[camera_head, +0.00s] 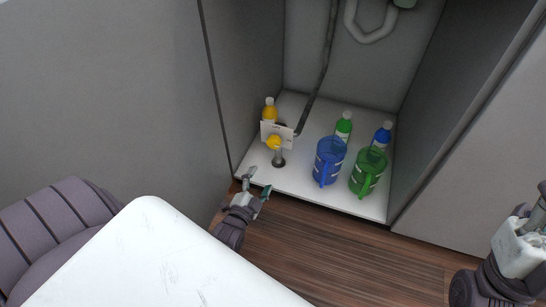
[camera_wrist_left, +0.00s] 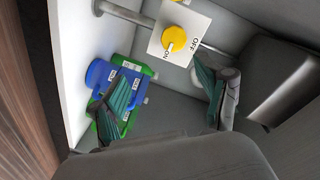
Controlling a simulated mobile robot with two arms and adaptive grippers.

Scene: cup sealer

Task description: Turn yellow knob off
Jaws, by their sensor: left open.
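The yellow knob (camera_head: 274,142) sits on a white plate (camera_head: 285,131) on a metal post inside the open cabinet, at its left side. In the left wrist view, the knob (camera_wrist_left: 177,38) shows at the top on its plate (camera_wrist_left: 199,22), between ON and OFF labels; a small pale mark on it appears to lie toward ON. My left gripper (camera_head: 258,182) is open and empty, just in front of the cabinet's front edge, below and left of the knob and apart from it. Its green-padded fingers (camera_wrist_left: 165,85) show spread in the wrist view. My right gripper (camera_head: 537,215) is partly cut off at the right edge.
A blue jug (camera_head: 329,160) and a green jug (camera_head: 368,172) stand right of the knob. Cabinet walls bound both sides. The wooden floor (camera_head: 330,245) in front is clear.

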